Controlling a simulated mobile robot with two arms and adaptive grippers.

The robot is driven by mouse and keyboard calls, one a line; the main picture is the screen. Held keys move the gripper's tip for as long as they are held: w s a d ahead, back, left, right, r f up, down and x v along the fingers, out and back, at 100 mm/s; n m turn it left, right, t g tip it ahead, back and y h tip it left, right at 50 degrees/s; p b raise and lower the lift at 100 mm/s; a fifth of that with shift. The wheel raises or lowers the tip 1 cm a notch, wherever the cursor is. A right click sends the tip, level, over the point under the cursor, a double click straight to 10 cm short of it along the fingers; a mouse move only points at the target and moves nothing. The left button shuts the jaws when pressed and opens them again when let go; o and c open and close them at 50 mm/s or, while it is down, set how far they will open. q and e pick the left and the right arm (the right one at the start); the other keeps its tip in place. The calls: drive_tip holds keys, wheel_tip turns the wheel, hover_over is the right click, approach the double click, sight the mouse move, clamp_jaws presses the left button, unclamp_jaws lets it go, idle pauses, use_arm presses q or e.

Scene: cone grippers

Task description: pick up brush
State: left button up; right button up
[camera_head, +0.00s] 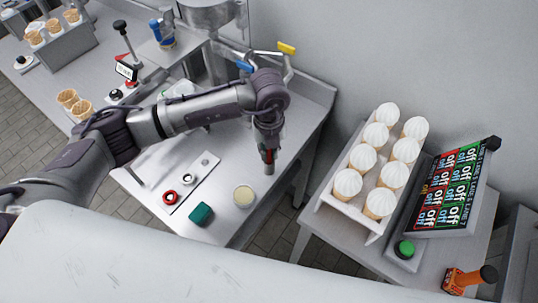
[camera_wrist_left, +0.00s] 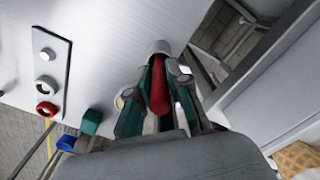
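My left gripper (camera_head: 267,150) hangs over the right end of the steel counter, pointing down. It also shows in the left wrist view (camera_wrist_left: 158,95), with its green-padded fingers close on both sides of a red handle. This red-handled thing, which looks like the brush (camera_wrist_left: 158,88), has a pale round end (camera_wrist_left: 160,47) pointing away from the wrist. In the head view the brush (camera_head: 268,168) shows as a short red part and a grey tip below the fingers, apparently above the counter. The fingers hide much of it. My right gripper is not in view.
The counter (camera_head: 290,120) holds a teal block (camera_head: 201,214), a round cream-coloured item (camera_head: 244,195) and a plate with knobs (camera_head: 190,180). At right stand a white rack of filled cones (camera_head: 345,212) and a screen (camera_head: 455,185). A wall rises behind.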

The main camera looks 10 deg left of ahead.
use_arm(q)
drive_tip(key=shift+r, duration=0.1)
clamp_jaws()
drive_tip(key=shift+r, duration=0.3)
wheel_tip(320, 180, up, 8)
drive_tip(key=b, duration=0.3)
drive_tip(key=shift+r, duration=0.65)
